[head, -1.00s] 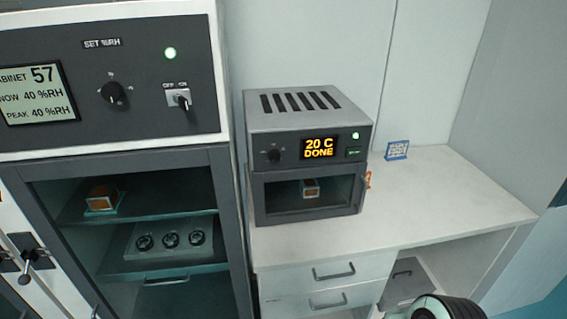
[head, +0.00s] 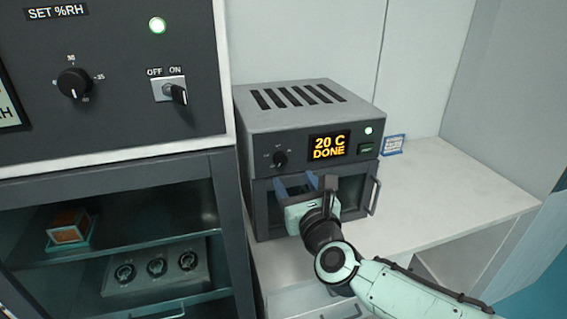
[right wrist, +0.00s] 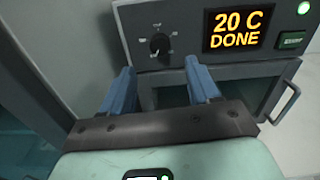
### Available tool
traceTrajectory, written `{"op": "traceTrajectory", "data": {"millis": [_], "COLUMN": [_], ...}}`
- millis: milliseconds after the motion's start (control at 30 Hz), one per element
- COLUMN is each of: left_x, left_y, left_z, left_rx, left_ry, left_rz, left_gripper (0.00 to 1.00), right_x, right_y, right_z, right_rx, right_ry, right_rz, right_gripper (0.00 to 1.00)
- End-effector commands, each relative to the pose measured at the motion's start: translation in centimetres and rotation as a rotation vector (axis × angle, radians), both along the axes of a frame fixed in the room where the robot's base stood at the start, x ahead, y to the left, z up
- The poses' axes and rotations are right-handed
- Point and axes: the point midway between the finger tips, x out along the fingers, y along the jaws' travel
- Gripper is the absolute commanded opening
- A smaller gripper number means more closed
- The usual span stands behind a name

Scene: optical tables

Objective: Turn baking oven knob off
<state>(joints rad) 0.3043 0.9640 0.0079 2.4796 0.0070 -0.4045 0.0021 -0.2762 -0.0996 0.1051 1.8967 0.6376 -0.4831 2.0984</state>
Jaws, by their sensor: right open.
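The small grey baking oven (head: 300,112) stands on the white bench, its display (head: 329,146) reading "20 C DONE". Its black knob (head: 280,159) is at the left of the front panel; it also shows in the right wrist view (right wrist: 160,46). My right gripper (head: 297,181) is in front of the oven door, just below the knob. Its blue fingers are apart with nothing between them, and they point toward the panel in the right wrist view (right wrist: 165,80). The knob is not touched. My left gripper is not in view.
A tall dark cabinet (head: 225,180) with its own knob (head: 74,83) and OFF/ON switch (head: 175,92) stands close on the left. The oven door handle (head: 374,194) sticks out at the right. A small blue-framed sign (head: 393,145) stands behind it. The bench (head: 460,195) to the right is clear.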

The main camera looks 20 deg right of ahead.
Motion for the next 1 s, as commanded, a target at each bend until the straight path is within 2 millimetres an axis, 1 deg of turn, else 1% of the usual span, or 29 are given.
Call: {"op": "traceTrajectory", "data": {"millis": [33,200,300,400,567,833,867,900,967,1000], "left_x": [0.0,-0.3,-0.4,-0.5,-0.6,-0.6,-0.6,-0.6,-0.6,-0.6], "left_y": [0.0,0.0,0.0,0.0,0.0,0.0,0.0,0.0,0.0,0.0], "left_z": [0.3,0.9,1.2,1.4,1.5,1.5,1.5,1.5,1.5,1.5], "left_rx": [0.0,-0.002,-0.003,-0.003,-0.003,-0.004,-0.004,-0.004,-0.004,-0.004], "left_ry": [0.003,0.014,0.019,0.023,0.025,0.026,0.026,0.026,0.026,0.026], "left_rz": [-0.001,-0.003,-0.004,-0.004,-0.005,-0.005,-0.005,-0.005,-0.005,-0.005], "left_gripper": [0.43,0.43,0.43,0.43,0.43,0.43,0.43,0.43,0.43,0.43], "right_x": [1.3,4.8,6.3,7.5,8.3,8.4,8.4,8.4,8.4,8.4], "right_y": [0.1,0.2,0.2,0.3,0.3,0.3,0.3,0.3,0.3,0.3], "right_z": [0.0,0.0,0.0,0.0,0.0,-0.1,-0.1,-0.1,-0.1,-0.1], "right_rx": [-0.001,-0.001,-0.003,-0.002,-0.003,-0.003,-0.003,-0.003,-0.003,-0.003], "right_ry": [0.003,0.003,0.002,0.001,0.001,0.002,0.002,0.001,0.001,0.001], "right_rz": [0.0,0.001,0.0,0.0,0.001,0.001,0.001,0.001,0.001,0.001], "right_gripper": [0.61,0.61,0.61,0.61,0.61,0.61,0.51,0.38,0.19,0.06]}}
